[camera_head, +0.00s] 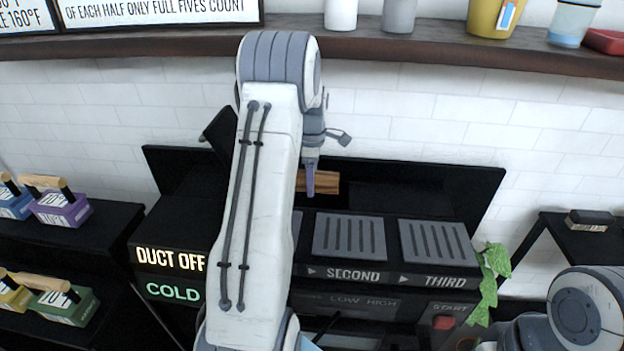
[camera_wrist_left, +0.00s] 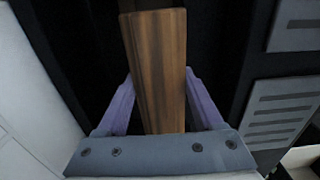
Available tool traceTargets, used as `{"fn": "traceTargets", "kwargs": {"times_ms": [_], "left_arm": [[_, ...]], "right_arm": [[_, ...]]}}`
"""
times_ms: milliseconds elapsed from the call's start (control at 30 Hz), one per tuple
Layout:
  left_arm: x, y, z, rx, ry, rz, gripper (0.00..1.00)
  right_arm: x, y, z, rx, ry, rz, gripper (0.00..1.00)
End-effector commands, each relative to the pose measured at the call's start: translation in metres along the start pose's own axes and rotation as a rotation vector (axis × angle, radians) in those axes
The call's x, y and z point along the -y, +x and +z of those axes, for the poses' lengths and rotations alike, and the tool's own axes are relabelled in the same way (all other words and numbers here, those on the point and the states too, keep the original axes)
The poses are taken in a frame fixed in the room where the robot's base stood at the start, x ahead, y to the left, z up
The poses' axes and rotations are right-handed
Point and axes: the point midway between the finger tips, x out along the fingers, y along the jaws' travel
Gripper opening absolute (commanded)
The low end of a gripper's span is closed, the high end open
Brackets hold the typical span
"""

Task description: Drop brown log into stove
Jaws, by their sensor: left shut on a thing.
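The brown log (camera_head: 322,182) is a wood-grained bar in my left gripper (camera_head: 312,180), over the back part of the black stove (camera_head: 345,277). In the left wrist view the log (camera_wrist_left: 158,62) runs lengthwise between the two purple fingers of the left gripper (camera_wrist_left: 160,100), which are shut on it. Dark surfaces lie beyond the log there. The stove has raised dark panels behind, grey slotted plates marked SECOND and THIRD, and glowing DUCT OFF and COLD labels. My left arm hides the stove's left middle. Part of my right arm shows at lower right; its gripper is out of view.
A wooden shelf (camera_head: 400,50) with cups and containers runs along the tiled wall above. A black rack (camera_head: 100,235) with coloured handled blocks stands at left. A black side table (camera_head: 565,250) stands at right.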

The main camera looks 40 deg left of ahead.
Motion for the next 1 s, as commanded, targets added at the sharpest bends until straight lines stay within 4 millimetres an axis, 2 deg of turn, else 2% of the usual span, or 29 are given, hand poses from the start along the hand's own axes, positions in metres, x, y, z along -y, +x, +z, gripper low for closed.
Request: {"fn": "traceTargets", "kwargs": {"times_ms": [67, 100, 133, 167, 400, 567, 867, 1000], "left_arm": [[0.0, -0.001, 0.0, 0.0, 0.0, 0.001, 0.0], [0.0, -0.001, 0.0, 0.0, 0.0, 0.001, 0.84], [0.0, -0.001, 0.0, 0.0, 0.0, 0.001, 0.95], [0.0, -0.001, 0.0, 0.0, 0.0, 0.001, 1.0], [0.0, -0.001, 0.0, 0.0, 0.0, 0.0, 1.0], [0.002, -0.011, 0.0, 0.0, 0.0, 0.001, 1.0], [0.056, -0.03, 0.0, 0.0, 0.0, 0.0, 1.0], [0.08, -0.041, 0.002, 0.0, 0.015, 0.0, 1.0]], "right_arm": [[0.0, 0.0, 0.0, 0.0, 0.0, 0.0, 0.47], [0.0, 0.0, 0.0, 0.0, 0.0, 0.0, 0.47], [0.0, 0.0, 0.0, 0.0, 0.0, 0.0, 0.47], [0.0, 0.0, 0.0, 0.0, 0.0, 0.0, 0.47], [0.0, 0.0, 0.0, 0.0, 0.0, 0.0, 0.47], [0.0, -0.001, 0.0, 0.0, 0.0, 0.0, 0.47], [0.0, -0.003, 0.0, 0.0, 0.0, 0.0, 0.47], [0.001, -0.01, 0.0, 0.001, 0.0, 0.0, 0.47]]}}
